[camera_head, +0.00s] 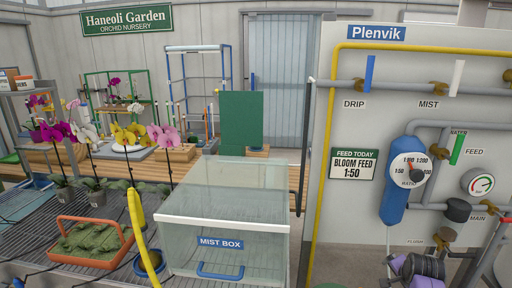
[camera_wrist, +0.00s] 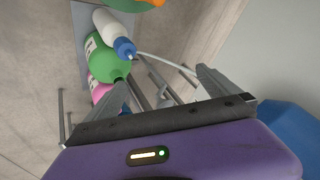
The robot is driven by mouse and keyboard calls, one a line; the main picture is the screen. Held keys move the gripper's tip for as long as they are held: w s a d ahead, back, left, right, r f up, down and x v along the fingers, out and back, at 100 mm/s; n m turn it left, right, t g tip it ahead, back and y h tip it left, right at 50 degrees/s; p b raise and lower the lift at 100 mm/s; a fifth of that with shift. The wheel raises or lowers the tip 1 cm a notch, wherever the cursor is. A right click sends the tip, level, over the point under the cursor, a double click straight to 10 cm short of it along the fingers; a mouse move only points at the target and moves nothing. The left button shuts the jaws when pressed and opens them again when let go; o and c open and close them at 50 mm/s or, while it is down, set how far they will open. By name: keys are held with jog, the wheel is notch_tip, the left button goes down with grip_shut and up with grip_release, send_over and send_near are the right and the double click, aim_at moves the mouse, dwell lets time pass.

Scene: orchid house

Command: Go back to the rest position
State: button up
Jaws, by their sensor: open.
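My gripper (camera_wrist: 166,88) shows in the wrist view with its two grey fingers spread apart. Nothing is visible between the fingertips. Beyond them are a green bottle (camera_wrist: 104,60), a white bottle with a blue cap (camera_wrist: 110,28) and part of a pink bottle (camera_wrist: 101,92). A blue rounded shape (camera_wrist: 278,125) is close to the gripper's right side. In the head view, purple and grey parts of my arm show at the lower right, in front of the Plenvik panel; the fingers cannot be made out there.
The Plenvik panel (camera_head: 345,120) carries pipes, a blue doser (camera_head: 395,203), valve levers and a gauge (camera_head: 478,183). A lidded mist box (camera_head: 228,248) stands on the mesh bench, beside an orange basket (camera_head: 91,261) and potted orchids. A yellow hose (camera_head: 137,215) arches beside the box.

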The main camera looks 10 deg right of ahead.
jog(key=s+a+r+n+t+y, duration=0.1)
jog(key=s+a+r+n+t, duration=0.4)
jog(key=s+a, duration=0.7)
jog(key=s+a+r+n+t+y, duration=0.15)
jog(key=s+a+r+n, duration=0.4)
jog(key=s+a, duration=0.65)
jog(key=s+a+r+n+t+y, duration=0.1)
jog(key=s+a+r+n+t, duration=0.55)
jog(key=s, duration=0.85)
jog(key=s+a+f+m+g, duration=0.1)
jog(key=s+a+g, duration=0.3)
jog(key=s, duration=0.3)
jog(key=shift+s+a+f+y, duration=0.15)
jog(key=shift+s+a+y, duration=0.1)
jog(key=shift+s+y, duration=0.1)
